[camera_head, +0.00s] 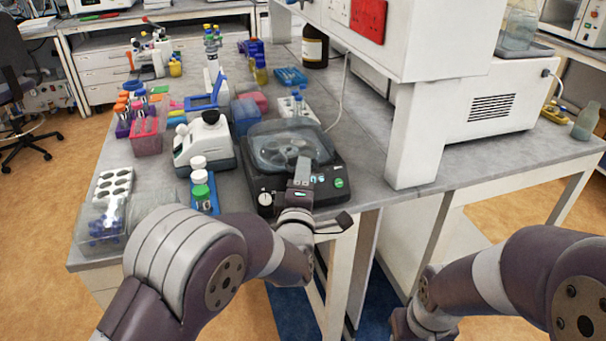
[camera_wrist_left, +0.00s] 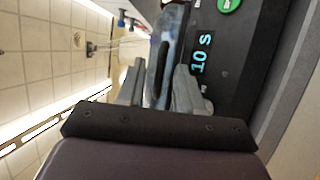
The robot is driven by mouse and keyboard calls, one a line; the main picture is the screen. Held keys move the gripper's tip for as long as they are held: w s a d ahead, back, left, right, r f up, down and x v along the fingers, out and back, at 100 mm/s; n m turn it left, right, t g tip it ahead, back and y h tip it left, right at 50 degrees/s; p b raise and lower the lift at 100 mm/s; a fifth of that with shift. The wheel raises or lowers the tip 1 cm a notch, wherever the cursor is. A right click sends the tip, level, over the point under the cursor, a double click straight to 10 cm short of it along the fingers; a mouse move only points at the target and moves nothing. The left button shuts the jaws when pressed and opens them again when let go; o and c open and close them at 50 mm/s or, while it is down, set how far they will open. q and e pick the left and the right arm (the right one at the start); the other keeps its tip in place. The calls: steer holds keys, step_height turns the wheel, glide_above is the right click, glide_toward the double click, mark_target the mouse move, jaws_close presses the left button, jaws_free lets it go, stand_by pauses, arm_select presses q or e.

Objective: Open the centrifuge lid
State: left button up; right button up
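The centrifuge (camera_head: 326,191) is a black box on the front of the bench, with a green button and a small lit display. Its clear, domed lid (camera_head: 278,152) lies over the bowl and looks down. My left gripper (camera_head: 303,172) is at the front of the lid, above the panel. In the left wrist view the fingers (camera_wrist_left: 160,72) stand apart on either side of the lid's front edge (camera_wrist_left: 170,40); a narrow gap seems to show on one side. The display reads "10 s". My right arm is at the lower right; its gripper is out of frame.
A white-and-black instrument (camera_head: 205,142) and a blue rack with white- and green-capped bottles (camera_head: 200,178) stand close left of the centrifuge. A white tube rack (camera_head: 298,112) is behind it. A large white machine (camera_head: 415,130) rises on the right.

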arm_select(q)
jaws_close()
stand_by(1.4)
